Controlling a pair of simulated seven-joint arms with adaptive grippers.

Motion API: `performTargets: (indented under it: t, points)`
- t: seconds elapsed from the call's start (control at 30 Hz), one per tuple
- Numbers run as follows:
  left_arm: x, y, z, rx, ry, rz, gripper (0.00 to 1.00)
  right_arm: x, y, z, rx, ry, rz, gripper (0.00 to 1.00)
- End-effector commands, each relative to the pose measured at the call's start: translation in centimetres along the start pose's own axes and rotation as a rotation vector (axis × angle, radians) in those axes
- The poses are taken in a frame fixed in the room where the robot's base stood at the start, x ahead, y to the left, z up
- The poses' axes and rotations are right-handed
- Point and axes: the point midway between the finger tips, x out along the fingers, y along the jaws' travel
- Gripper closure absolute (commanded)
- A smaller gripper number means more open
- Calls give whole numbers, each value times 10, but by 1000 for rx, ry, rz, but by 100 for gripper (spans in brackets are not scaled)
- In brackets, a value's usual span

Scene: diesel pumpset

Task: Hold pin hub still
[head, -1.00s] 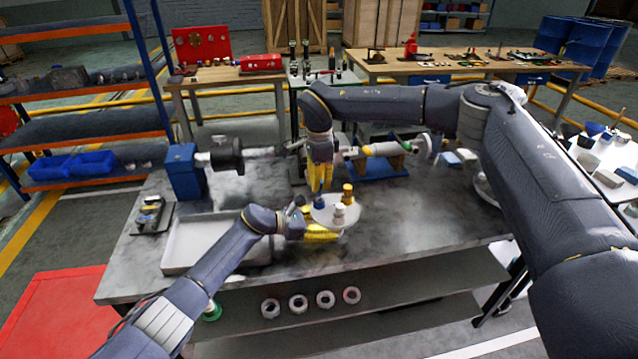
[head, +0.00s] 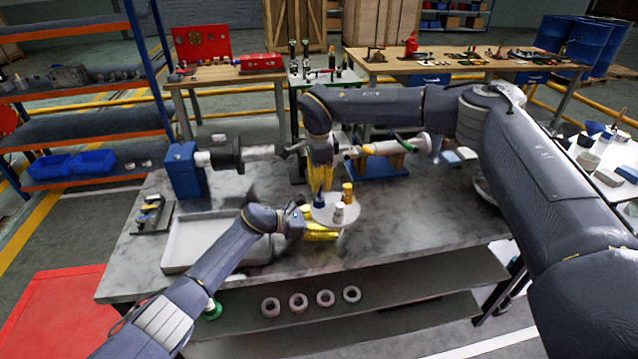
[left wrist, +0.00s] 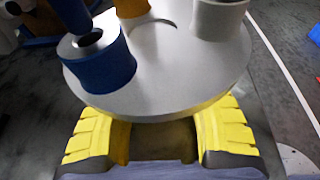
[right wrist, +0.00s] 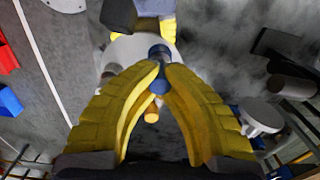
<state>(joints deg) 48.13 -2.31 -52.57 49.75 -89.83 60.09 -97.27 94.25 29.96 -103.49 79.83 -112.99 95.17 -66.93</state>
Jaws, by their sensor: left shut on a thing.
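The pin hub is a round pale grey disc (head: 324,212) with a blue socket (left wrist: 97,62), a white one (left wrist: 219,18) and a yellow one (head: 347,190) standing on it. My left gripper (head: 320,234) is shut on the hub from the front and holds it above the bench. Its yellow fingers (left wrist: 165,128) sit below the disc in the left wrist view. My right gripper (head: 320,186) is above the hub, its fingertips (right wrist: 162,68) closed on a dark blue pin (left wrist: 72,12). The pin's lower end is at the blue socket's mouth; I cannot tell how deep it is.
A shallow grey tray (head: 178,245) lies on the bench left of the hub. A machine with a blue block (head: 184,172) and a shaft stands behind. Grey bench top (head: 420,215) is clear to the right. Several rings (head: 298,302) lie on the shelf below.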

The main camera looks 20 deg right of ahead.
Motion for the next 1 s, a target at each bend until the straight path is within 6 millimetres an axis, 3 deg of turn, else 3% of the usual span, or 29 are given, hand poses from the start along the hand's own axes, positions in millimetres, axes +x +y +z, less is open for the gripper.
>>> performTargets:
  t: [1.0]
  points:
    - [1,-2,-1,-1,1,-3,97,19,0,0,0,0,0,100]
